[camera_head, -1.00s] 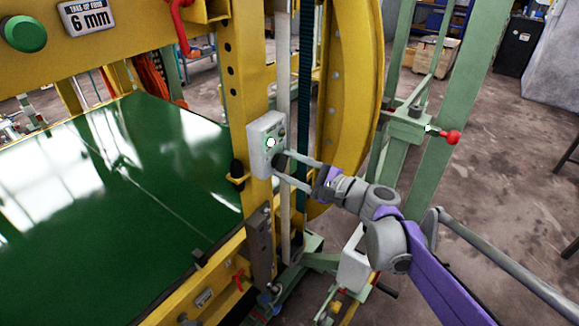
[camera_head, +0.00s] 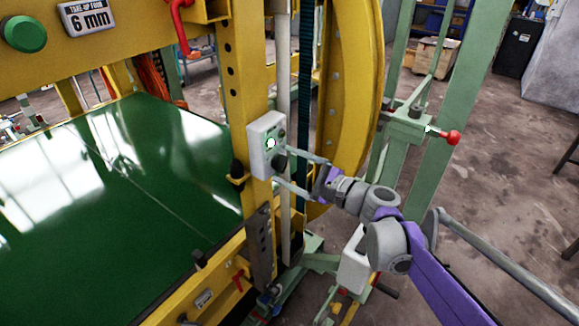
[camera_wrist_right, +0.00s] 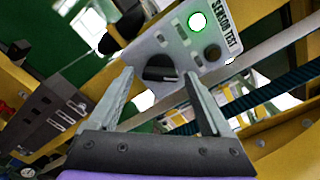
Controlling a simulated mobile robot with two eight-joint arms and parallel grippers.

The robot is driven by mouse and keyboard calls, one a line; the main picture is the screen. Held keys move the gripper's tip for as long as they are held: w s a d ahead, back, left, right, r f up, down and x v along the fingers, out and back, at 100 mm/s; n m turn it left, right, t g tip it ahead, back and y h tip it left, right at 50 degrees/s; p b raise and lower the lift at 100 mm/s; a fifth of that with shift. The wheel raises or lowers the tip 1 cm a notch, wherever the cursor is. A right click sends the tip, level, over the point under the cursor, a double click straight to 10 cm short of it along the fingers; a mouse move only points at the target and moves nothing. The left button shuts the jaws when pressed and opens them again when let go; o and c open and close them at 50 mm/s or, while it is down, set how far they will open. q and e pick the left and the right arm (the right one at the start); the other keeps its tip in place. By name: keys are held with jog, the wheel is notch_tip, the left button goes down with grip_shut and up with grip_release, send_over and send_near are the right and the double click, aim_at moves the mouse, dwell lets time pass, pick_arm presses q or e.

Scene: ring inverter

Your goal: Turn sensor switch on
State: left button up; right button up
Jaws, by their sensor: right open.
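The sensor switch box (camera_head: 257,148) is a pale box fixed to the yellow upright, with a lit green light on its face. In the right wrist view the box (camera_wrist_right: 150,47) carries the label "SENSOR TEST", the lit green light, a dark round button and a black rotary knob (camera_wrist_right: 160,69). My right gripper (camera_head: 281,165) is open in front of the box. In the right wrist view its two fingers (camera_wrist_right: 160,84) stand on either side of the knob, which looks unheld between them. Whether the fingertips touch the box is unclear. My left gripper is out of view.
A yellow upright (camera_head: 243,75) and a curved yellow ring (camera_head: 358,90) frame the box. A green glossy bed (camera_head: 130,190) lies to the left. A red-knobbed lever (camera_head: 452,137) on a green frame stands right of my arm. Open floor lies farther right.

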jog(key=b+v, duration=0.1)
jog(key=v, duration=0.9)
jog(key=shift+s+d, duration=0.25)
jog(key=shift+d, duration=0.05)
jog(key=s+a+f+n+g+h, duration=0.2)
jog(key=s+f+n+g+h, duration=0.3)
jog(key=s+f, duration=0.65)
jog(key=s+d+f+n+h, duration=0.9)
jog(key=s+d+f+n, duration=0.1)
jog(key=s+f, duration=0.1)
jog(key=shift+s+d+h+p, duration=0.3)
jog(key=shift+d+p, duration=0.05)
jog(key=shift+p, duration=0.1)
